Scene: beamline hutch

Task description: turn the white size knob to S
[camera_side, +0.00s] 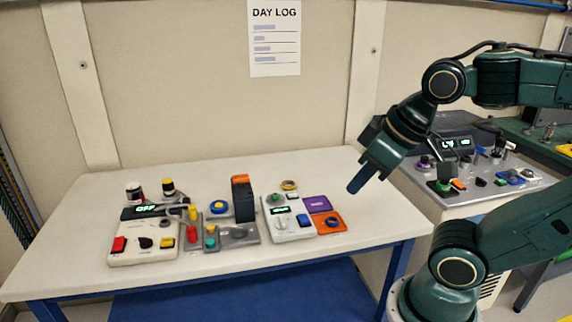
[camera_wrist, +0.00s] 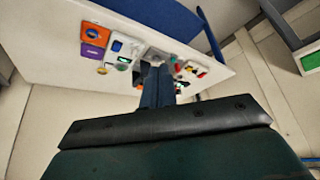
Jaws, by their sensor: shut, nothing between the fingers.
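A white panel (camera_side: 292,234) stands on the table, with a small lit display (camera_side: 281,210) and a blue button (camera_side: 303,220). A small pale knob (camera_side: 281,223) on its front left looks like the white size knob; its pointer and letters are too small to read. The white panel also shows in the wrist view (camera_wrist: 112,57), where I cannot make out the knob clearly. My gripper (camera_side: 356,187) is shut and empty, in the air above and right of the panel, touching nothing. Its fingers (camera_wrist: 155,72) reach toward the table in the wrist view.
Left of the white panel stand a grey panel (camera_side: 240,242) with a tall orange-topped block (camera_side: 241,193) and a white panel reading OFF (camera_side: 145,256). Purple (camera_side: 316,202) and orange (camera_side: 327,223) plates adjoin on the right. Another console (camera_side: 470,190) stands right.

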